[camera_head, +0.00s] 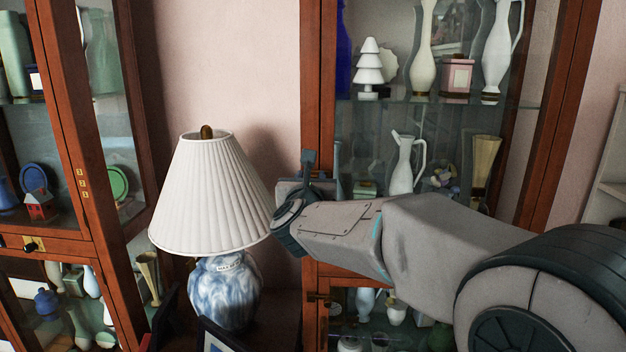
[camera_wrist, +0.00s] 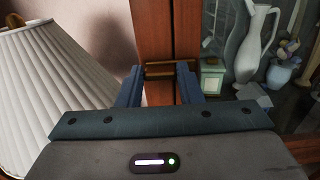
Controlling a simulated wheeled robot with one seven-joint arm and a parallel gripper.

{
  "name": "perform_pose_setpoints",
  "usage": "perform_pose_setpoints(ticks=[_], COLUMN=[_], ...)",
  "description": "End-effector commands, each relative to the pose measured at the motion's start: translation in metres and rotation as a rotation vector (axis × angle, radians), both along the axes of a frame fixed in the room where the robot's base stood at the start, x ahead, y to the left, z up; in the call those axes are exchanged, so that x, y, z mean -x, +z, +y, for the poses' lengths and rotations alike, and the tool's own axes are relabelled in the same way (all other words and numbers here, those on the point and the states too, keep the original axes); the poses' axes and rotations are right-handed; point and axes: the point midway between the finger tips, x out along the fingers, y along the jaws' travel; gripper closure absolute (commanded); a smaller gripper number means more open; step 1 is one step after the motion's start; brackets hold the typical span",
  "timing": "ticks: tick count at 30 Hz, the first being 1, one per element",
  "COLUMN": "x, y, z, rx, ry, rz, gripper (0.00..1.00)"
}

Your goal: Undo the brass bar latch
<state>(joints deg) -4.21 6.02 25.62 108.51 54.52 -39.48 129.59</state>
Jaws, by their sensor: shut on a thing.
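The brass bar latch (camera_wrist: 160,71) lies across the wooden front edge of the right cabinet in the wrist view. It is level and spans the seam between two wooden uprights. My gripper (camera_wrist: 160,76) is shut on it, one blue-grey finger at each end of the bar. In the head view my gripper (camera_head: 309,178) is at the left upright of the right cabinet (camera_head: 318,60), and it hides the latch there. The glass door beside it looks closed.
A table lamp with a pleated white shade (camera_head: 212,195) and blue-marbled base (camera_head: 224,290) stands close left of my gripper. Glass shelves hold a white jug (camera_head: 405,165) and other curios. Another glass cabinet (camera_head: 70,120) stands at left. A brass fitting (camera_head: 318,297) shows lower down.

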Motion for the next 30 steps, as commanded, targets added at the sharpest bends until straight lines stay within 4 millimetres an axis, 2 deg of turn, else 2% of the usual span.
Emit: perform_pose_setpoints(ticks=[11,30], x=[-0.0020,-0.0016], y=[-0.0020,0.0006], z=[0.0027,0.0074], rx=[0.103,0.676], ry=[-0.012,-0.009], rz=[0.002,0.019], gripper=[0.90,0.90])
